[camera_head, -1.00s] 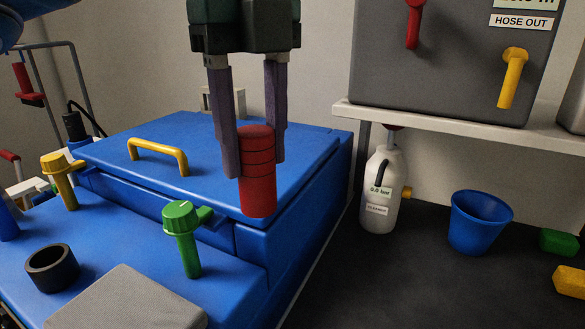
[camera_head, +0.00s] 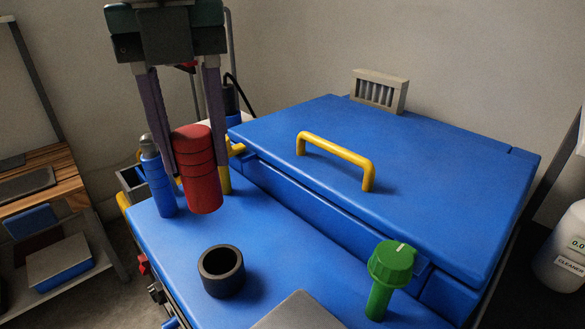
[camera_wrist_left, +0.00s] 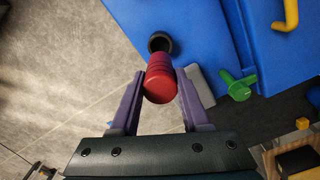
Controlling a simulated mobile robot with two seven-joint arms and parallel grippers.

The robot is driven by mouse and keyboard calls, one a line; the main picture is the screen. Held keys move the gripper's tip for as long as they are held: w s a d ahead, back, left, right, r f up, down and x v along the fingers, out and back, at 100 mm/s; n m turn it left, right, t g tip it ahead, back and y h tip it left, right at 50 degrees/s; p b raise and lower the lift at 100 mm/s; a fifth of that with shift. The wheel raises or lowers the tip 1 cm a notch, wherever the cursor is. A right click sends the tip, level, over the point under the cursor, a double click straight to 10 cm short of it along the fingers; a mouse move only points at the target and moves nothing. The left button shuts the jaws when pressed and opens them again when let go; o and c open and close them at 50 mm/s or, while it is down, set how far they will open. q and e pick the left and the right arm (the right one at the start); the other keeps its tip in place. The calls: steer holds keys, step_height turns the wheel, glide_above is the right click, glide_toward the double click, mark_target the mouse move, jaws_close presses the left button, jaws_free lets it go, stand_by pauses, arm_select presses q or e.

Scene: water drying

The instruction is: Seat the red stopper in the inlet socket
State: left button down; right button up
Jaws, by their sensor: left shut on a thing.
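The red stopper (camera_head: 197,170) is a ribbed red cylinder, held roughly upright between the purple fingers of my left gripper (camera_head: 198,184). In the head view it hangs above the blue deck, up and left of the black ring-shaped socket (camera_head: 207,284). The socket's open top shows and it looks empty. In the left wrist view the stopper (camera_wrist_left: 160,84) sits between the fingertips, with the black socket (camera_wrist_left: 160,37) just beyond its far end. The two are apart in the head view. My right gripper is not in view.
A blue cylinder with a grey top (camera_head: 160,185) stands left of the stopper. A green valve knob (camera_head: 390,262) stands to the socket's right, with a grey plate (camera_head: 300,312) between. A blue lid with a yellow handle (camera_head: 335,150) lies behind. The deck around the socket is clear.

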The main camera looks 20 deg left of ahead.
mark_target(208, 210)
arm_select(q)
step_height(208, 210, down, 9)
steer(key=shift+r+b, duration=0.15)
steer(key=shift+b, duration=0.25)
steer(key=shift+f+b, duration=0.35)
steer(key=shift+f, duration=2.2)
steer(key=shift+c, duration=1.9)
jaws_free()
steer(key=shift+f, duration=0.1)
